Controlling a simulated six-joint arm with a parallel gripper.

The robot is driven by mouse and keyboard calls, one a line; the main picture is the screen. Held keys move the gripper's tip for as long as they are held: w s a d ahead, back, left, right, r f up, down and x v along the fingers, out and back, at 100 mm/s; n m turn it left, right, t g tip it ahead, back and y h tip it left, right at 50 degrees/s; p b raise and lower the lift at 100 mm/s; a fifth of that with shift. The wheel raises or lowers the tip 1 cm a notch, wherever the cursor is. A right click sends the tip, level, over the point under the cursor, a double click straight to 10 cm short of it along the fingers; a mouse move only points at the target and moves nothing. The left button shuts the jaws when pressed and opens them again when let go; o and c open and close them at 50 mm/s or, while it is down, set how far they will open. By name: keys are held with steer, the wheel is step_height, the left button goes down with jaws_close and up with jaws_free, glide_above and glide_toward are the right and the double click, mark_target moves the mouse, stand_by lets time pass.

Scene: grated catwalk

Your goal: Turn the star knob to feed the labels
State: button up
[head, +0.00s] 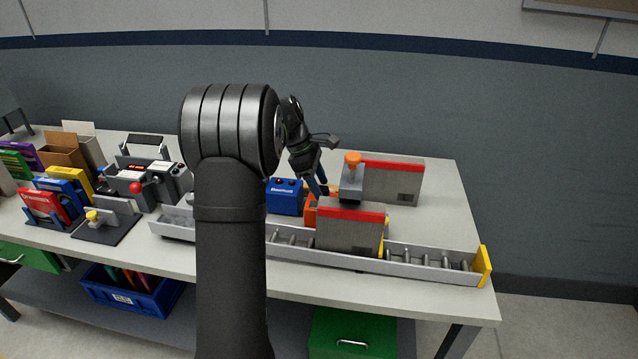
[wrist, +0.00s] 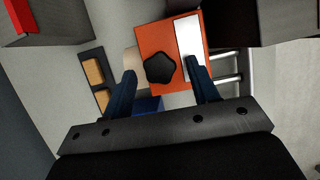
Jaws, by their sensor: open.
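The black star knob (wrist: 160,68) sits on the face of an orange label unit (wrist: 152,40) in the wrist view. A white label strip (wrist: 187,34) lies along the unit's right side, and a beige roll (wrist: 131,60) shows at its left. My gripper (wrist: 159,70) is open, its two dark blue fingers on either side of the knob in the picture, with gaps to it. I cannot tell how far above the knob the fingertips are. In the head view my gripper (head: 318,191) is over the orange unit (head: 310,214), mostly hidden behind a grey box; the knob is hidden there.
A red-topped grey box (head: 348,236) stands in front of the unit on a roller conveyor (head: 428,262); another (head: 394,183) stands behind right. A grey part with an orange knob (head: 353,160) rises close to my gripper's right. A blue box (head: 285,197) is at left.

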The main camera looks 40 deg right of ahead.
steer(key=shift+f, duration=0.1)
steer(key=c, duration=1)
steer(key=shift+o, duration=0.2)
steer(key=m, duration=0.1)
steer(key=m+y, duration=0.1)
steer(key=m, duration=0.1)
steer(key=m+g, duration=0.1)
steer(key=shift+w+d+m+y, duration=0.1)
steer(key=shift+d+m+y, duration=0.2)
steer(key=shift+m, duration=0.1)
steer(key=m+y, duration=0.1)
steer(key=m, duration=0.3)
steer(key=shift+d+m+y, duration=0.15)
steer(key=shift+m+y, duration=0.15)
steer(key=shift+y, duration=0.1)
steer(key=m, duration=0.2)
steer(key=m+y, duration=0.1)
steer(key=m, duration=0.1)
steer(key=shift+d+y, duration=0.2)
steer(key=shift+y, duration=0.1)
steer(key=shift+d+m+t+y, duration=0.1)
steer(key=shift+m+t+y, duration=0.45)
steer(key=shift+m, duration=1.55)
